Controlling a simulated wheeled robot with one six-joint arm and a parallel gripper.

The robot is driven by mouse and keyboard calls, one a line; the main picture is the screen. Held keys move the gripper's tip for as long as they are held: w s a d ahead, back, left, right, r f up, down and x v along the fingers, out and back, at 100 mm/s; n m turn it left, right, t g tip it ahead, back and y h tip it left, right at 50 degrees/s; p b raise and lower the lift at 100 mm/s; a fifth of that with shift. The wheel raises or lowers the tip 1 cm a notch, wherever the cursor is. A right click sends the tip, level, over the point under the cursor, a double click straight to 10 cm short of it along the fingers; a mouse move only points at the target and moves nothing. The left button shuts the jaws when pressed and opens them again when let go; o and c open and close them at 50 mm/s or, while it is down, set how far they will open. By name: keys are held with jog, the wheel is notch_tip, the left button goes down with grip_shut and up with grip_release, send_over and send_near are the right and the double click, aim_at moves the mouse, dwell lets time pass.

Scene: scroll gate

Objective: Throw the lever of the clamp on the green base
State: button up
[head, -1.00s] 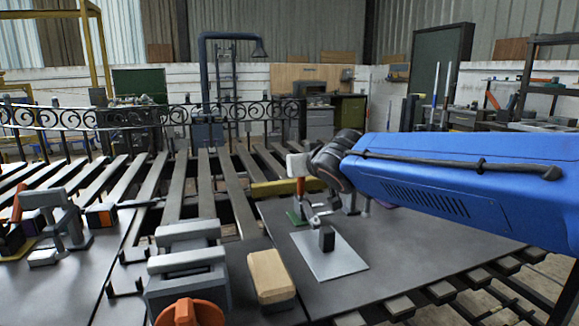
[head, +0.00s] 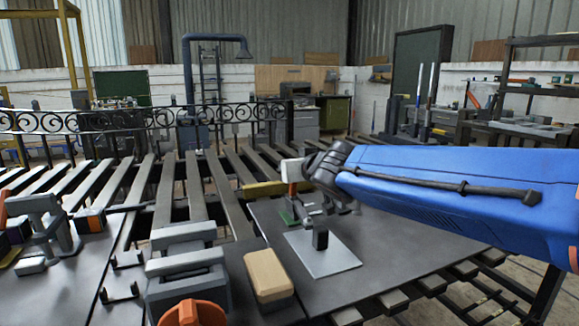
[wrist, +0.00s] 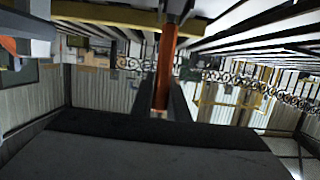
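The green base (head: 285,216) lies on the dark plate, left of and behind a pale grey base plate. An orange lever (head: 292,189) stands upright above the green base. In the wrist view the orange lever (wrist: 164,75) runs upright through the middle. My gripper (head: 297,172) is at the top of the lever in the head view. In the wrist view dark finger parts of my gripper (wrist: 165,100) lie close on both sides of the lever's lower end. Whether they press on it cannot be told. My wrist hides much of the clamp.
Another clamp (head: 320,236) stands on the pale grey plate (head: 330,262) just in front. A wooden-topped block (head: 268,275) and a grey clamp-like fixture (head: 185,265) stand to the left. A yellow bar (head: 262,189) lies behind. The plate's right part is clear.

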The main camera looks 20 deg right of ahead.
jog(key=o, duration=0.4)
jog(key=shift+c, duration=0.2)
jog(key=shift+s, duration=0.15)
jog(key=v, duration=1.7)
jog(key=shift+r, duration=0.1)
